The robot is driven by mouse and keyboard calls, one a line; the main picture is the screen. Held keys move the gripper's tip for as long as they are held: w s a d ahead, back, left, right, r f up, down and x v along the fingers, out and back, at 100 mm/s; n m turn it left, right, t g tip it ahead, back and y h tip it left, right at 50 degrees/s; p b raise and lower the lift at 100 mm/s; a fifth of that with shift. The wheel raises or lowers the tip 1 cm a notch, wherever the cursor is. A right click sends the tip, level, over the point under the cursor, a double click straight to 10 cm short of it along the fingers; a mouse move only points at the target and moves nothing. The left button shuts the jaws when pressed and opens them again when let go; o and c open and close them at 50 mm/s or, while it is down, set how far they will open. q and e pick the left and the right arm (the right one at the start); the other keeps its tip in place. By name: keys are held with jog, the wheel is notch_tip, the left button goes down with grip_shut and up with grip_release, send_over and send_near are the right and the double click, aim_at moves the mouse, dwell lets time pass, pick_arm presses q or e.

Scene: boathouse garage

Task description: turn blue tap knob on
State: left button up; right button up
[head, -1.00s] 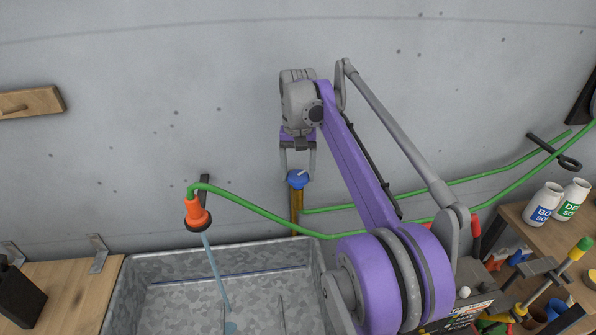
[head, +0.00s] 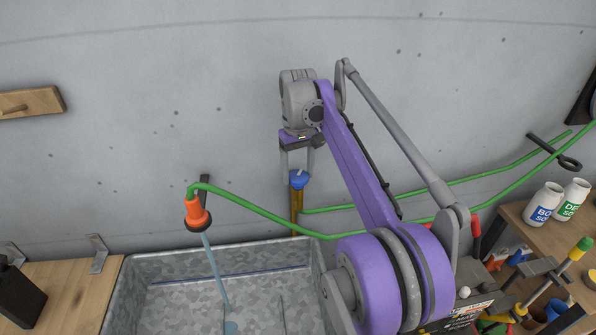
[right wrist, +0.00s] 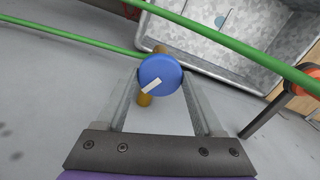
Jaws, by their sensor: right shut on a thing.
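The blue tap knob (head: 300,180), a round cap with a white pointer mark, sits on top of a brass pipe (head: 297,208) against the wall. My right gripper (head: 298,174) comes down from above and is shut on the knob, one finger on each side. In the right wrist view the blue knob (right wrist: 161,75) lies between the fingertips, its white mark slanting to the lower left. A pale blue stream of water (head: 214,265) runs from the orange nozzle (head: 196,213) into the metal sink (head: 175,302). My left gripper is not in view.
A green hose (head: 262,221) runs from the nozzle along the wall behind my right arm. Two white bottles (head: 544,201) stand on a wooden shelf at the right, above several tools. A wooden bench (head: 70,290) adjoins the sink at the left.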

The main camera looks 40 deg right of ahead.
aim_at(298, 176)
jog(key=o, duration=1.4)
jog(key=shift+r, duration=0.1)
notch_tip(298, 176, up, 11)
jog(key=shift+f, duration=0.15)
